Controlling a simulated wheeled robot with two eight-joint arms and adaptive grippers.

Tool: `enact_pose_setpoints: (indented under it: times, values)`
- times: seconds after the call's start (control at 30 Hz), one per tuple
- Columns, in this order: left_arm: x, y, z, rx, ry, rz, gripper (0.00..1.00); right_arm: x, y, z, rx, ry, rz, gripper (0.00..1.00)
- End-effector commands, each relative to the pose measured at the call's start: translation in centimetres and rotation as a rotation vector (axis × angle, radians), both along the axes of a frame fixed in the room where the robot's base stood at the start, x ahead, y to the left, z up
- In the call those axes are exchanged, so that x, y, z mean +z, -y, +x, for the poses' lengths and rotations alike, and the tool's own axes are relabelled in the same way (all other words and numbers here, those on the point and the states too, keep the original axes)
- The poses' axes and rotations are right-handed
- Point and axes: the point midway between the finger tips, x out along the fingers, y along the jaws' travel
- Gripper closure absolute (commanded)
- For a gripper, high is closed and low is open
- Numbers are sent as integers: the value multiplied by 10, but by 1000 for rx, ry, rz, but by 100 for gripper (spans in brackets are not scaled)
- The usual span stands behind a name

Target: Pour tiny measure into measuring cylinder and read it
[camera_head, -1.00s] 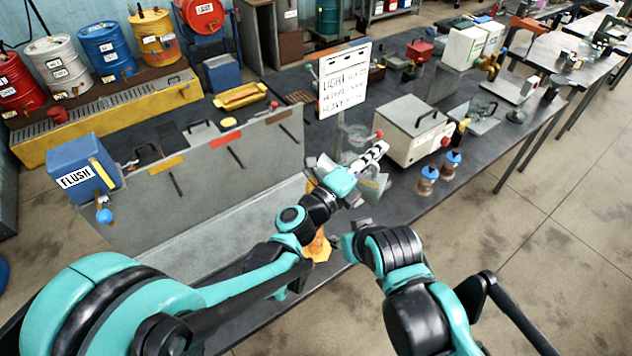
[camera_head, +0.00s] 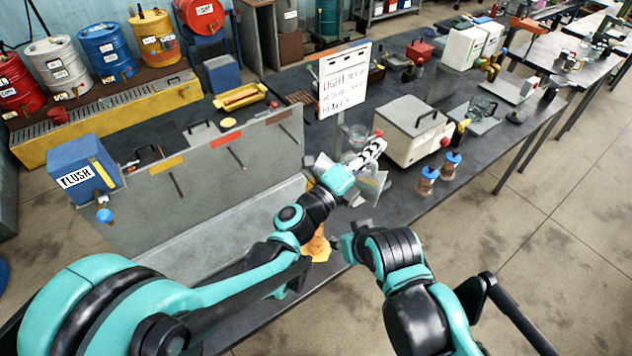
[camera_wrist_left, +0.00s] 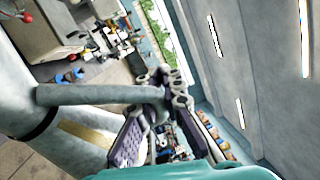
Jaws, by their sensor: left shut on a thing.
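My left gripper (camera_head: 370,153) is over the front of the bench, its pale and dark fingers pointing up and right. In the left wrist view the fingers (camera_wrist_left: 158,125) close on the bar-like handle (camera_wrist_left: 95,95) of a large grey vessel, seemingly the measure. In the head view a grey part of it (camera_head: 372,187) shows beside the gripper; its inside is hidden. An orange foot (camera_head: 318,246), perhaps the measuring cylinder's, stands below my left wrist; the arm hides most of what is above it. No scale is readable. My right gripper (camera_head: 352,240) is near that foot, its jaws unclear.
A white sign (camera_head: 343,82) with handwritten lines stands behind the left gripper. A grey-lidded white box (camera_head: 413,130) and two blue-topped jars (camera_head: 427,180) are to the right. A grey panel (camera_head: 225,165) and a blue FLUSH box (camera_head: 82,168) are to the left.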

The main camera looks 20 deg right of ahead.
Motion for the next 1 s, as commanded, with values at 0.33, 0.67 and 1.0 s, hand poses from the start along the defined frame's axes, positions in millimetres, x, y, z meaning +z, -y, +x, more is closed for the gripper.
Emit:
enact_pose_setpoints:
  times: [0.33,0.67,1.0]
  values:
    - [2,-1,2,0,-9,-11,100,0,0,0,0,0,0,60]
    - [4,-2,4,1,-18,-23,100,-1,0,0,0,0,0,60]
    - [5,-3,5,1,-25,-33,100,-1,0,0,0,0,0,60]
